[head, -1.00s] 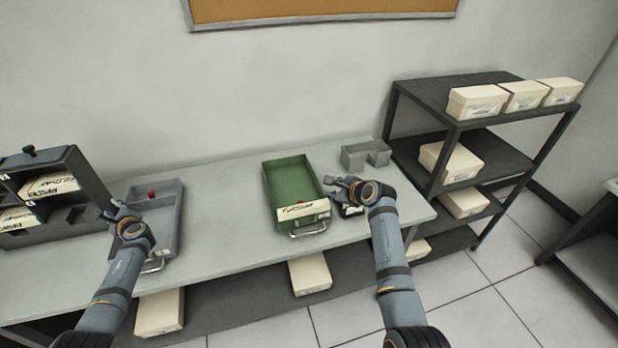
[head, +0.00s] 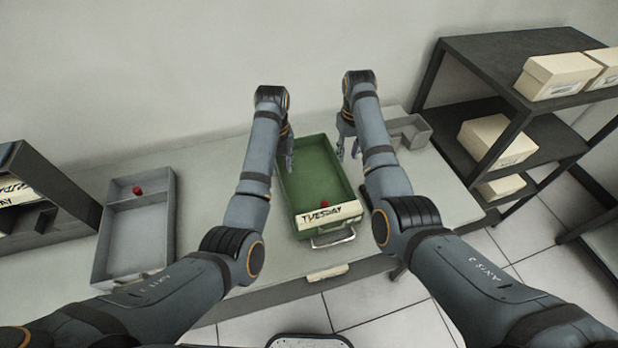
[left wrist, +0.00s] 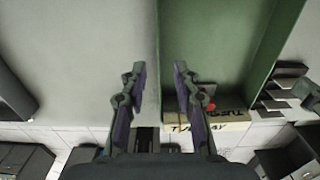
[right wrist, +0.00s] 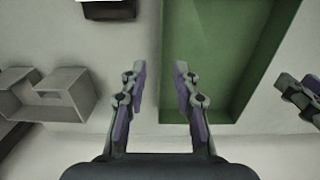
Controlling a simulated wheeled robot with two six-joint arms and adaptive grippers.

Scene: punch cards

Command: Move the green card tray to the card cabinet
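The green card tray (head: 312,178) sits on the bench in front of me, with a cream label reading TUESDAY (head: 328,214) and a metal handle at its near end. A small red object (head: 325,204) shows by the label. My left gripper (head: 289,158) is at the tray's left wall; in the left wrist view its open fingers (left wrist: 160,100) are on either side of the wall. My right gripper (head: 347,145) is at the tray's right wall; in the right wrist view its open fingers (right wrist: 160,100) straddle that wall. The dark card cabinet (head: 50,205) stands at the left end, partly cut off.
A grey tray (head: 155,235) with a red object lies between the cabinet and the green tray. A grey divided block (head: 415,130) is right of my right gripper. A dark shelf rack (head: 470,55) with cream boxes stands at the right. Bare bench lies left of the green tray.

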